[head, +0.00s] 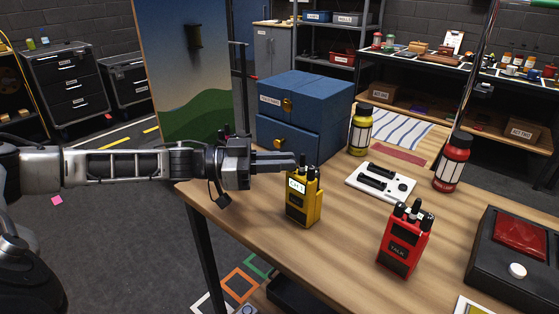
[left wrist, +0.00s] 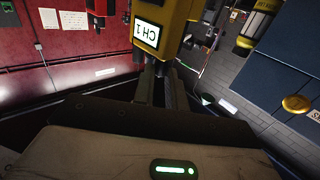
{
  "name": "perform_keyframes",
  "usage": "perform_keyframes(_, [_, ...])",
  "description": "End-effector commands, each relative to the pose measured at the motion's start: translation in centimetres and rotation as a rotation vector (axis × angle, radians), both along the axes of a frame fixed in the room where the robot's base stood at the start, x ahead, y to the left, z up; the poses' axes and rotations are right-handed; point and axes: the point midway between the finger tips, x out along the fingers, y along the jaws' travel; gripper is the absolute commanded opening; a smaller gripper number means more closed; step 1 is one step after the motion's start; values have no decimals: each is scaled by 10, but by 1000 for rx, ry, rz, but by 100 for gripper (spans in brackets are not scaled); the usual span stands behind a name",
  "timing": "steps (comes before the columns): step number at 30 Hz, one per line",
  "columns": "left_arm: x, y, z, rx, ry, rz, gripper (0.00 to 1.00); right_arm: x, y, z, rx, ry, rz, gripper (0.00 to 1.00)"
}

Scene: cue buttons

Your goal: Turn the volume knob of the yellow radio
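The yellow radio (head: 303,205) stands upright on the near left part of the wooden table, with a white "CH 1" label and dark knobs and a stub on top. My left gripper (head: 293,160) reaches in from the left at the height of the radio's top. In the left wrist view the yellow radio (left wrist: 178,22) fills the top middle, its label upside down. The two fingers of my left gripper (left wrist: 160,78) run up to a dark knob with a narrow gap between them; whether they grip it is unclear. My right gripper is not in view.
A red radio (head: 403,240) stands to the right on the table (head: 345,255). Behind are a blue drawer cabinet (head: 305,110), a white panel (head: 380,184), a yellow bottle (head: 361,130) and a red bottle (head: 453,162). A black box with a red button (head: 520,236) stands at right.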

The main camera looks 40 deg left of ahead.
Motion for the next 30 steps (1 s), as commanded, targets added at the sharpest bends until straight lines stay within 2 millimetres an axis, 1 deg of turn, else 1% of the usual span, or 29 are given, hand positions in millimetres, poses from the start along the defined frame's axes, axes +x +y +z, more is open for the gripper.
perform_keyframes(5, [0,1,1,0,-1,-3,0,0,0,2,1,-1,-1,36])
perform_keyframes(9, [3,2,6,-3,-6,-58,0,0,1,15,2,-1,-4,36])
perform_keyframes(11, [4,2,6,-5,-6,-103,0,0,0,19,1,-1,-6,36])
perform_keyframes(15, [7,3,2,-3,-8,-213,0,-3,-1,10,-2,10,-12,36])
perform_keyframes(18, [7,3,1,-2,-5,-267,0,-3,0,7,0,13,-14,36])
perform_keyframes(21, [7,4,0,-1,-2,-293,0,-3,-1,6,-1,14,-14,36])
perform_keyframes(29, [6,4,0,0,0,-296,0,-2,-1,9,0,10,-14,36])
perform_keyframes(30, [6,4,0,0,0,-296,19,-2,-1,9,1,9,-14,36])
